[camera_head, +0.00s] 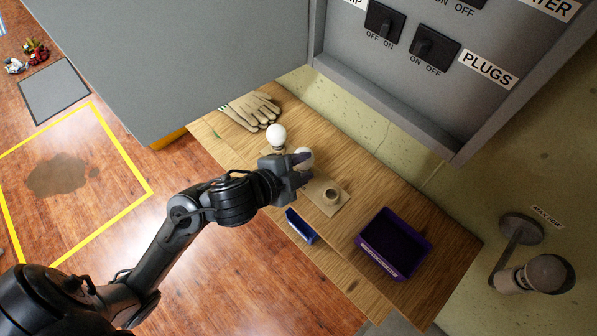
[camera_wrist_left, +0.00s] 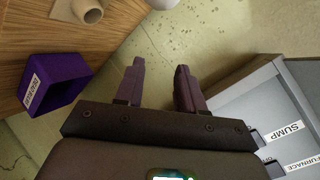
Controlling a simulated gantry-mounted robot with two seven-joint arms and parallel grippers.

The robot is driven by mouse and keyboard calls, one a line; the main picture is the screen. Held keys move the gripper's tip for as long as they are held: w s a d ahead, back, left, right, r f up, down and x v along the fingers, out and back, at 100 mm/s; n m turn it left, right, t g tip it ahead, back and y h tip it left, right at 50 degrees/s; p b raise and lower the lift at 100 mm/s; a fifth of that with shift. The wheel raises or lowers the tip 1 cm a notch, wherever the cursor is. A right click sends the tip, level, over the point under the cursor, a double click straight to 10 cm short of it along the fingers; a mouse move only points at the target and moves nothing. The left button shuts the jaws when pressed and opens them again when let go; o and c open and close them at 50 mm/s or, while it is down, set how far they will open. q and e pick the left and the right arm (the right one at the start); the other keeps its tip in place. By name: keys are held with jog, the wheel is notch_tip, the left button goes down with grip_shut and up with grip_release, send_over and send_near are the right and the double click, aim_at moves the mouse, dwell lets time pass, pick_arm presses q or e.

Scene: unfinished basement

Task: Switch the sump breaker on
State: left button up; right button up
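The breaker panel (camera_head: 400,95) is a grey box on the wall at the upper right of the head view. A black breaker (camera_head: 384,22) marked OFF and ON sits beside a cut-off label ending in "MP" (camera_head: 355,3); I cannot tell which way its lever is set. In the left wrist view the SUMP label (camera_wrist_left: 288,133) shows on the panel at the right, with its breaker mostly hidden. My left gripper (camera_head: 303,169) appears over the wooden table, below the panel. Its fingers (camera_wrist_left: 160,88) are apart with nothing between them. My right gripper is not in view.
The panel's grey door (camera_head: 170,60) hangs open at left. The table (camera_head: 340,265) holds gloves (camera_head: 252,110), white bulbs (camera_head: 277,134), a socket (camera_head: 330,194) and a purple bin (camera_head: 394,244). A PLUGS breaker (camera_head: 434,48) neighbours the sump one. A wall lamp (camera_head: 535,274) protrudes at right.

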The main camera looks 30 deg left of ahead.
pick_arm(q)
jog(key=shift+s+a+f+n+g, duration=0.1)
jog(key=shift+s+f+n+g, duration=0.3)
jog(key=shift+f, duration=0.5)
jog(key=shift+s, duration=0.1)
